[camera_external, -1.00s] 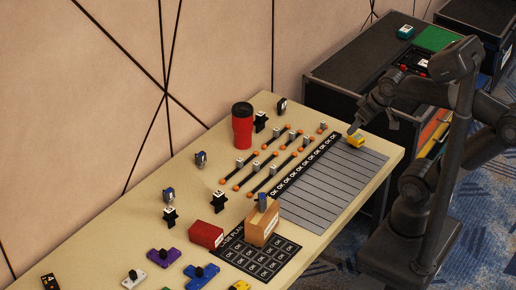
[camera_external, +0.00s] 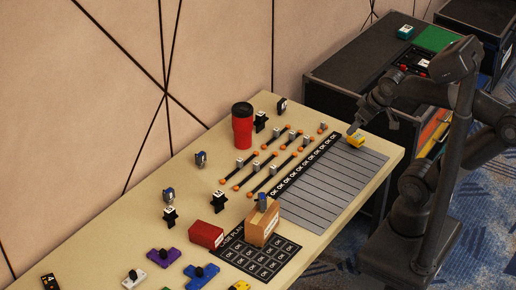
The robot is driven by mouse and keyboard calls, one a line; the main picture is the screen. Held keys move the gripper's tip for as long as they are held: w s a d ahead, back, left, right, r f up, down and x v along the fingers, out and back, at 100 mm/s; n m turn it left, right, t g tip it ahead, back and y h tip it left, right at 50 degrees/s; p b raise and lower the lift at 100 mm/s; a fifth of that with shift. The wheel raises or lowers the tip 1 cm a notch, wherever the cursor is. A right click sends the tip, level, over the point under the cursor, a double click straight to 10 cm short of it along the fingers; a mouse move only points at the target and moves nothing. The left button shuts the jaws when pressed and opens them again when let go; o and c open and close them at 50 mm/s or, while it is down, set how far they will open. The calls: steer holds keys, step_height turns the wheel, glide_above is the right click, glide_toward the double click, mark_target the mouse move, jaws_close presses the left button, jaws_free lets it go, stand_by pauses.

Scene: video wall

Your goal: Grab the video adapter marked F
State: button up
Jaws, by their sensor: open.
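My gripper (camera_external: 352,130) hangs over the far right end of the table, open, just above and left of a small yellow block (camera_external: 356,141). At this size I cannot tell whether the fingers touch the block or straddle it. Several small adapter-like pieces with pale faces stand on the table, among them a black one (camera_external: 261,122), another black one (camera_external: 170,214) and a grey-blue one (camera_external: 201,159). Their letters are mostly too small to read, so I cannot tell which one is marked F.
A red tumbler (camera_external: 242,127) stands near the wall. Orange-ended dark bars (camera_external: 262,176) lie mid-table beside a grey lined sheet (camera_external: 318,190). A red box (camera_external: 205,235) and a wooden block (camera_external: 259,225) stand nearer the front. Black cases (camera_external: 340,75) stand behind the table.

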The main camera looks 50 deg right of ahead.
steer(key=w+r, duration=0.5)
steer(key=w, duration=0.4)
steer(key=g, duration=0.6)
glide_above(202, 155)
step_height(202, 155, down, 28)
steer(key=f, duration=0.6)
steer(key=shift+s+d+f, duration=0.15)
steer(key=shift+s+f, duration=0.05)
steer(key=shift+s, duration=0.05)
steer(key=shift+w+f, duration=0.2)
steer(key=shift+f, duration=1.1)
steer(key=shift+w+f, duration=0.15)
steer(key=shift+f, duration=1.15)
